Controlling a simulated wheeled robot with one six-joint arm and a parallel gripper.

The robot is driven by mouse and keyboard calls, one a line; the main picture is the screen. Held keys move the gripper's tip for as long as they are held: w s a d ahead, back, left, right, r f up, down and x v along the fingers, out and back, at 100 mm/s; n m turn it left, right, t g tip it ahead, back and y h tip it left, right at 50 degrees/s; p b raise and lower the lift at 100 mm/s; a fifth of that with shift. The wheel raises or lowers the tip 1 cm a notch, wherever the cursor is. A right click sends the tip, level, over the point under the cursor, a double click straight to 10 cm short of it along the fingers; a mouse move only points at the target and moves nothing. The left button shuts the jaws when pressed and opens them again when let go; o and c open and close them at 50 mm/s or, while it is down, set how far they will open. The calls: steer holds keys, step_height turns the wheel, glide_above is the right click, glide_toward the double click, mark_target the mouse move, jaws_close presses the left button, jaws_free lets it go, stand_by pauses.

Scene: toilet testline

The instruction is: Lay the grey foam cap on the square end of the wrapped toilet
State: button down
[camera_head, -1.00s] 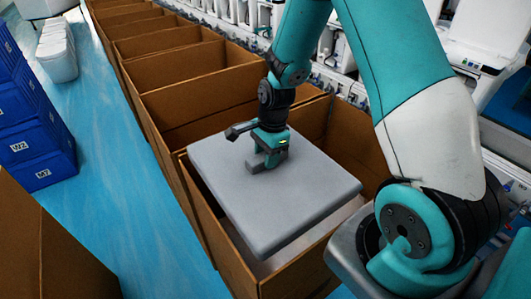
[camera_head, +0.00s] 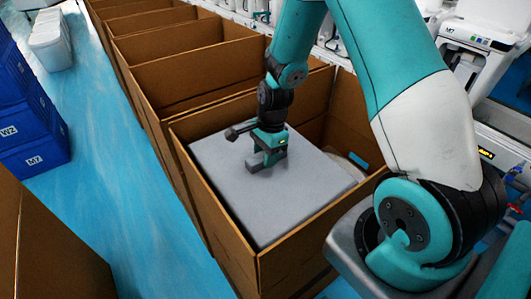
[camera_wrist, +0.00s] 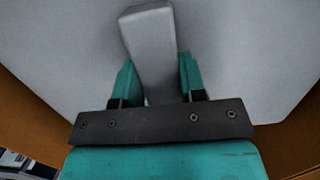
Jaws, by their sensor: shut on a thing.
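The grey foam cap (camera_head: 275,205) is a flat square slab with a raised grey tab on top. It lies about level inside the near cardboard box (camera_head: 285,262), its edges just below the rim. My gripper (camera_head: 266,160) is above the slab's middle. In the wrist view, my gripper (camera_wrist: 157,75) has one finger on each side of the tab (camera_wrist: 150,45) and is shut on it. The wrapped toilet is mostly hidden under the cap. A pale part with a blue patch (camera_head: 358,159) shows past the cap's right edge. I cannot tell whether the cap touches the toilet.
A row of open cardboard boxes (camera_head: 190,75) runs back to the left. Blue crates (camera_head: 35,155) stand at the left beyond a strip of clear blue floor (camera_head: 120,150). White toilets and test machines (camera_head: 475,60) line the right. Another cardboard box (camera_head: 50,250) is at the lower left.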

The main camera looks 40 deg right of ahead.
step_height(320, 180, down, 22)
steer(key=b, duration=1.6)
steer(key=shift+r+b, duration=0.2)
steer(key=shift+b, duration=0.1)
steer(key=shift+a+f, duration=0.15)
steer(key=shift+f, duration=0.2)
steer(key=c, duration=0.6)
jaws_free()
